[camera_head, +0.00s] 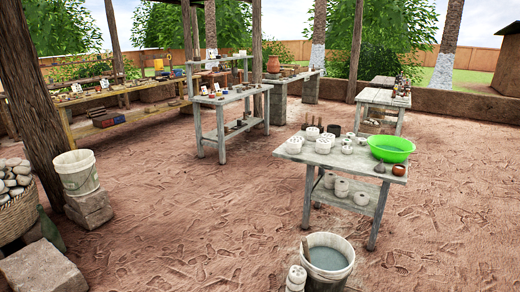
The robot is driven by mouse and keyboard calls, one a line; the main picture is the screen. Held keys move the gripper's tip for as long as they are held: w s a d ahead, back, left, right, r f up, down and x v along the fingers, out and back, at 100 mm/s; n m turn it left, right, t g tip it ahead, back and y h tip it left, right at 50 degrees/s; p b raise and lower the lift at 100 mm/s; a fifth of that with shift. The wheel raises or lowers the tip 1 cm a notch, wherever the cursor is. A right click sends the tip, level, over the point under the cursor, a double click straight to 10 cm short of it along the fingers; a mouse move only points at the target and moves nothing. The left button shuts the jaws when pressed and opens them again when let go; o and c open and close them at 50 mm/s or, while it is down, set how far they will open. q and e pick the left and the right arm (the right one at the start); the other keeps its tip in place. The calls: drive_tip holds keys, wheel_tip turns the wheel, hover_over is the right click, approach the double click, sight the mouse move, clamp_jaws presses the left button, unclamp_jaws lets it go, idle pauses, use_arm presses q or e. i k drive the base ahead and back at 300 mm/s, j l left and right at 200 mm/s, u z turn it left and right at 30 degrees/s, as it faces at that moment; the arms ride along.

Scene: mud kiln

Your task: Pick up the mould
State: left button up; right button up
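Several small white moulds, perhaps plaster, stand on the near grey wooden table; one white mould (294,145) is at its left end and another (324,144) is near its middle. More white pieces (341,187) stand on its lower shelf. Another white stacked piece (296,279) is on the ground beside a bucket at the bottom. I cannot tell which one is the task's mould. Neither gripper is in view, and nothing shows held.
The near table (350,164) also carries a green basin (391,150). A bucket of grey liquid (327,265) stands in front. A white bucket (77,173) on blocks, a basket of stones (18,212) and a post (38,105) are left. Open earth (190,200) lies between.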

sight(362, 142)
drive_tip(key=i+j+u, duration=0.2)
drive_tip(key=i, duration=0.35)
drive_tip(key=i+l+u, duration=0.1)
drive_tip(key=i+u, duration=0.15)
drive_tip(key=i, duration=0.25)
drive_tip(key=i+l+u, duration=0.2)
drive_tip(key=i, duration=0.35)
drive_tip(key=i+u, duration=0.25)
drive_tip(key=i, duration=0.3)
drive_tip(key=i+z, duration=0.3)
drive_tip(key=i, duration=0.2)
drive_tip(key=i+z, duration=0.3)
drive_tip(key=i, duration=0.2)
drive_tip(key=i+j+z, duration=0.3)
drive_tip(key=i, duration=0.2)
drive_tip(key=i+l+z, duration=0.15)
drive_tip(key=i+z, duration=0.3)
drive_tip(key=i, duration=0.4)
drive_tip(key=i+j+z, duration=0.15)
drive_tip(key=i+z, duration=0.25)
drive_tip(key=i, duration=0.5)
